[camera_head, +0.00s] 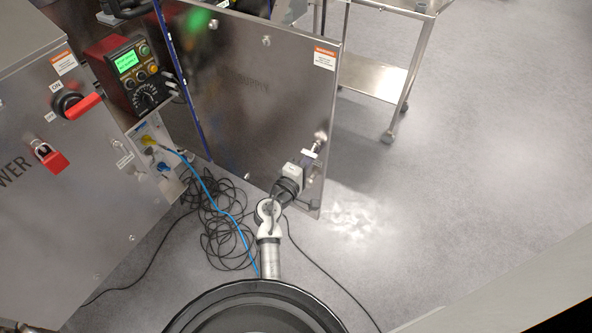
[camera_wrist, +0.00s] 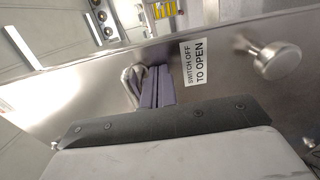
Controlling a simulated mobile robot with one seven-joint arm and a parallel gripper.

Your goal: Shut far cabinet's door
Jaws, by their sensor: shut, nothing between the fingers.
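The far cabinet's door (camera_head: 245,100) is a broad steel panel with an orange-and-white warning label near its upper right corner. It appears swung out over the floor, with a blue edge along its left side; how wide the gap is I cannot tell. In the wrist view the door (camera_wrist: 225,88) carries a "SWITCH OFF TO OPEN" label and a round metal knob (camera_wrist: 277,60). My gripper (camera_head: 310,152) is at the door's lower right part, close to the knob. Its fingers (camera_wrist: 157,88) are shut and empty, left of the label; contact with the door is unclear.
A nearer steel cabinet (camera_head: 60,190) with a red switch handle stands left. A control box (camera_head: 130,70) with a green screen is beside it. Black and blue cables (camera_head: 220,225) lie on the floor below the door. A wheeled steel cart (camera_head: 375,80) stands behind; floor at right is clear.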

